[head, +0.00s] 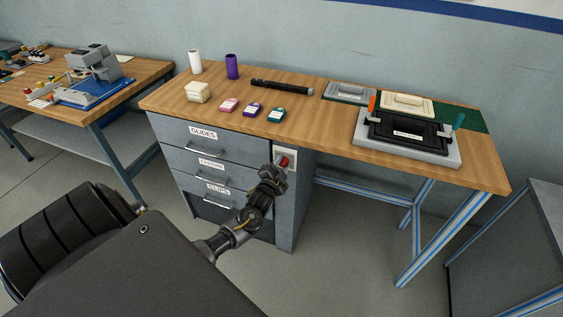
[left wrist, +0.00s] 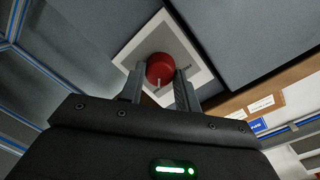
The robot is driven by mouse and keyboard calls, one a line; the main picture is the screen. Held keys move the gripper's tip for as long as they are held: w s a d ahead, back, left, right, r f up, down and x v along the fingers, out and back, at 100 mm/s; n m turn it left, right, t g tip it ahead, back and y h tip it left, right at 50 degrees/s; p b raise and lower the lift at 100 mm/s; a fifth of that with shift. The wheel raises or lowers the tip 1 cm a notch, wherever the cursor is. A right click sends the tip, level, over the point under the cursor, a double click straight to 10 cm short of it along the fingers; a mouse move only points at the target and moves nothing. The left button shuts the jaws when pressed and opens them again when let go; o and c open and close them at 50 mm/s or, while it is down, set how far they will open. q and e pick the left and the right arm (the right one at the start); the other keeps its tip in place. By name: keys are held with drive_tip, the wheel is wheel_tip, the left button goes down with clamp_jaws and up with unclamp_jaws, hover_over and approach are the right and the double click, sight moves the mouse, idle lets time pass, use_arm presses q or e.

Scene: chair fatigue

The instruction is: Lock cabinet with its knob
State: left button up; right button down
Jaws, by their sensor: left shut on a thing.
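The cabinet (head: 218,143) is a grey drawer unit under the wooden bench top, with drawers labelled GLIDES, CASTORS and CLIPS; the drawers look closed. Its red knob (head: 283,161) sits on a pale plate at the upper right of the front. In the left wrist view the round red knob (left wrist: 160,68) is on a white-bordered plate (left wrist: 196,52). My left gripper (head: 279,166) is at the knob, with its fingers (left wrist: 161,82) on either side of it, shut on it. The small markings on the plate are too small to read. My right gripper does not show.
On the bench (head: 300,127) are a white spool (head: 195,62), a purple spool (head: 232,67), a black tube (head: 282,87), small boxes and a black fixture (head: 408,131). Another bench (head: 140,80) stands at left. Open floor lies right of the cabinet, between blue-striped legs (head: 440,235).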

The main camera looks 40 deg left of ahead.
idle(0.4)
use_arm(q)
drive_tip(key=o, duration=1)
drive_tip(key=shift+w, duration=0.1)
drive_tip(key=shift+c, duration=0.2)
drive_tip(key=v, duration=1.1)
